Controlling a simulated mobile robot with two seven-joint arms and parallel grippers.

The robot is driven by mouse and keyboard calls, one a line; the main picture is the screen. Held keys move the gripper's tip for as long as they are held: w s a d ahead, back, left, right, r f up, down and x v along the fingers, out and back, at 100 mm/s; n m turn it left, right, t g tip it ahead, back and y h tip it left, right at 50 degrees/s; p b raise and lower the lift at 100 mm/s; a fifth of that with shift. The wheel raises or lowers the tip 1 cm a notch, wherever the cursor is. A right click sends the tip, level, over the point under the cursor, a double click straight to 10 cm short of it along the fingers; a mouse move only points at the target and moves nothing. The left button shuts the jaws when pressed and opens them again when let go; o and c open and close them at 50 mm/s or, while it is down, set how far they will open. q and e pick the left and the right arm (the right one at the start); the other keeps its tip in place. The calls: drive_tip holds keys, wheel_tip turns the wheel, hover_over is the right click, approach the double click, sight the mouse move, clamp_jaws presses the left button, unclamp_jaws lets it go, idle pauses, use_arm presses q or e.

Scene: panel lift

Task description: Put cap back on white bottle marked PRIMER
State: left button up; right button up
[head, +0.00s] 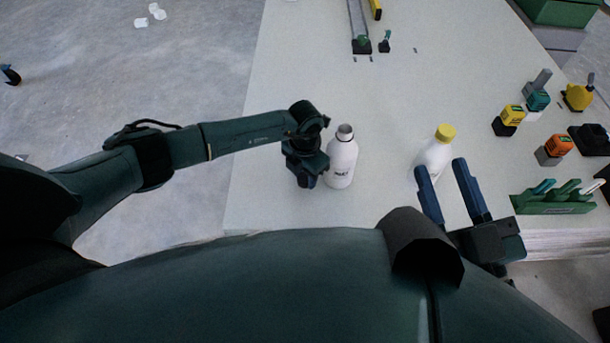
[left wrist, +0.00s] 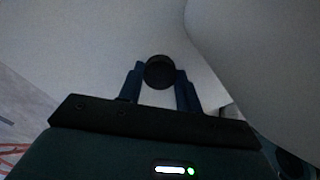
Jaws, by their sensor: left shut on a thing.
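A white bottle (head: 342,162) stands upright on the table, with a dark ring and an open-looking mouth at its top and small dark lettering too small to read. My left gripper (head: 306,180) is just left of this bottle. In the left wrist view it is shut on a round dark cap (left wrist: 159,72) held between its blue fingertips. The cap is hidden in the head view. A large pale curved surface at the right of the wrist view seems to be the bottle. My right gripper (head: 440,167) is open and empty, in front of a second white bottle (head: 434,158) with a yellow cap.
The pale table (head: 300,75) is clear behind the bottles. A green rack (head: 553,198) and several coloured blocks and tools stand at the right. A rail-like fixture (head: 361,42) lies at the back. The table's left edge runs below my left arm.

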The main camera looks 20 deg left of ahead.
use_arm(q)
wheel_tip(320, 180, up, 8)
drive_tip(key=p, duration=0.3)
drive_tip(key=shift+r, duration=0.5)
use_arm(e)
drive_tip(key=shift+s+d+f+n+h, duration=0.1)
drive_tip(key=shift+d+f+n+h, duration=0.2)
drive_tip(key=shift+d+h, duration=0.2)
drive_tip(key=shift+o, duration=0.3)
drive_tip(key=shift+a, duration=0.1)
